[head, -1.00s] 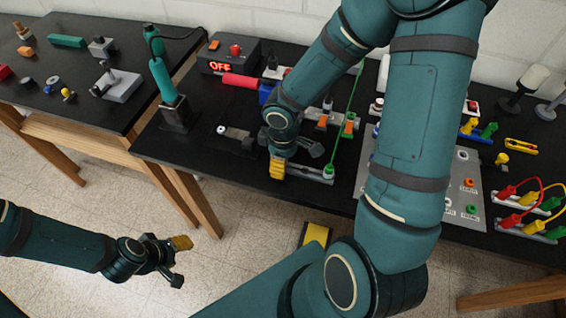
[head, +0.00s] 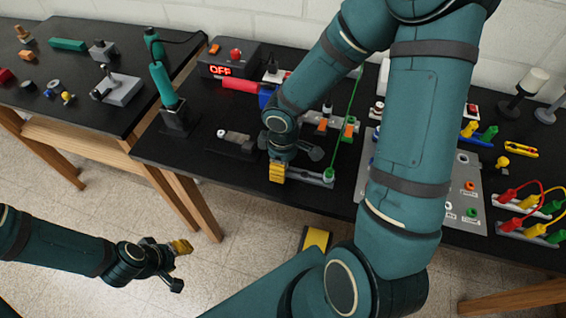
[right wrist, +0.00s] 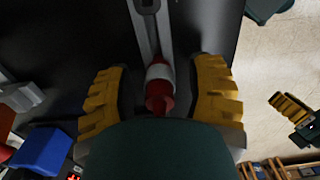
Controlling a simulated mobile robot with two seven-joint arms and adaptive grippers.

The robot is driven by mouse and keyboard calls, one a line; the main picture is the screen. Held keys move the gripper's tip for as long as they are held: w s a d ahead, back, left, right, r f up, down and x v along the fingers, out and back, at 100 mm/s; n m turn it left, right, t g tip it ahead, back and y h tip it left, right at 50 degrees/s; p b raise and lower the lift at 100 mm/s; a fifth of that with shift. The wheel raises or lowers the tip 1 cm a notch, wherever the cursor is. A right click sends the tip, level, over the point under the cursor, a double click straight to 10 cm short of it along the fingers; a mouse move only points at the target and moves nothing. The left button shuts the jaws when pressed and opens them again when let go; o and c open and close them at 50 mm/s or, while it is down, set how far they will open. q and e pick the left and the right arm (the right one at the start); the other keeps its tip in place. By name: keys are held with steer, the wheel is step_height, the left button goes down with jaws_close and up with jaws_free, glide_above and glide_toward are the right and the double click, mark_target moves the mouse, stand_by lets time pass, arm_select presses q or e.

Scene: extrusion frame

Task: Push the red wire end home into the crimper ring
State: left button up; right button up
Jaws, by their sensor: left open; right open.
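My right gripper (head: 277,172) is low over the front part of the black bench in the head view. In the right wrist view its yellow fingers (right wrist: 164,95) are open on both sides of a red piece with a white band (right wrist: 159,85), which looks like the red wire end. Gaps show between it and both fingers. It lies in line with a grey rail (right wrist: 148,45). I cannot make out the crimper ring or how deep the red end sits. My left gripper (head: 182,247) is open and empty above the floor, away from the bench.
A green wire (head: 355,95) runs beside my right arm to a green end (head: 329,174) on the rail. A black holder with a silver cylinder (head: 234,138) stands left of my right gripper. A box reading OFF (head: 222,71) and a red handle (head: 240,86) are behind.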

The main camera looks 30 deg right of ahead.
stand_by(0.3)
steer(key=shift+o, duration=0.2)
jaws_close()
steer(key=shift+r, duration=0.15)
steer(key=shift+r+p, duration=2.35)
steer(key=shift+r, duration=0.55)
steer(key=shift+s+f, duration=0.1)
